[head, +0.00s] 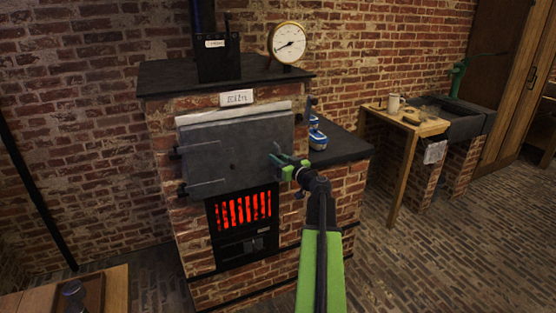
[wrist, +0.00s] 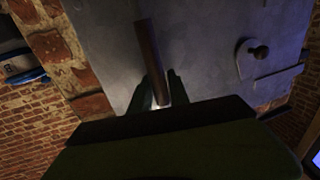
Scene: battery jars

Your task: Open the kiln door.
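The kiln (head: 185,235) is a brick block with a grey metal door (head: 225,150), which appears closed, hinged on its left. My gripper (head: 280,154) is at the right edge of the door in the head view. In the wrist view the door (wrist: 205,55) fills the middle, and a brown bar-like handle (wrist: 148,45) stands out from it. My gripper's two dark fingers (wrist: 160,88) are on either side of the handle's lower part. The fingers look spread, with a small bright gap beside the handle; a firm grip does not show. The handle is hidden by my gripper in the head view.
Below the door is a glowing red grate (head: 243,210). A dark side shelf (head: 342,148) with a blue-and-white object (head: 317,138) stands right of the door, close to my arm. A wooden table (head: 410,121) stands farther right. The floor (head: 395,260) at front right is clear.

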